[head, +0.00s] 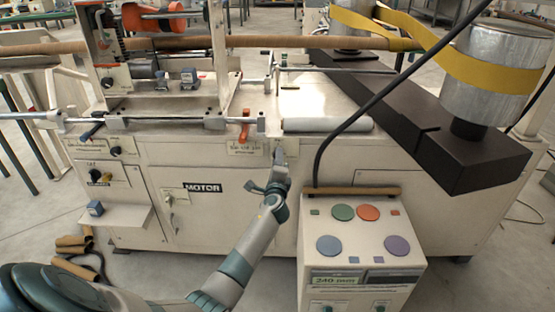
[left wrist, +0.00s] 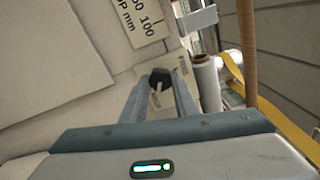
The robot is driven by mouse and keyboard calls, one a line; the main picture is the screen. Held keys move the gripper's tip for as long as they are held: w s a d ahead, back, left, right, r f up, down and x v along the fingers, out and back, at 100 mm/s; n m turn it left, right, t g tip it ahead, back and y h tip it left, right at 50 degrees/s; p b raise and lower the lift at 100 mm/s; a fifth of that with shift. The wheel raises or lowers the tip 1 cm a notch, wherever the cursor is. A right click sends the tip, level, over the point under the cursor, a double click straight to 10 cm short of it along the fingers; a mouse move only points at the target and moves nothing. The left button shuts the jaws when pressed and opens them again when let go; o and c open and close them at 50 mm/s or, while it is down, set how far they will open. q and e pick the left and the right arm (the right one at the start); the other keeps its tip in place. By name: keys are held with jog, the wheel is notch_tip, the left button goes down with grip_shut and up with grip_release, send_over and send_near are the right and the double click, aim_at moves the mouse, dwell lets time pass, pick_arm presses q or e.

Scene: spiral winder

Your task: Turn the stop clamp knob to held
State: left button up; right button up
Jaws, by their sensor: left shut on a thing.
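The stop clamp knob (left wrist: 160,78) is a small dark knob with a pale pointer bar, on the cream front panel of the machine. In the left wrist view it sits between the fingertips of my left gripper (left wrist: 162,90), which is shut on it. In the head view my left gripper (head: 279,152) reaches up to the panel just under the table edge and hides the knob. I cannot read any held mark. My right gripper is not in view.
A control box (head: 362,235) with coloured buttons stands to the right of my left forearm. A black cable (head: 345,125) hangs above it. An orange clamp handle (head: 245,130) and a white roll (head: 327,125) lie along the table edge. A dark beam (head: 455,160) juts out at right.

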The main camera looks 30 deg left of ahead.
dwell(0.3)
pick_arm(q)
jog(key=o, duration=1.1)
jog(key=shift+c, duration=0.2)
jog(key=shift+s, duration=0.1)
jog(key=v, duration=1.7)
jog(key=shift+s, duration=0.15)
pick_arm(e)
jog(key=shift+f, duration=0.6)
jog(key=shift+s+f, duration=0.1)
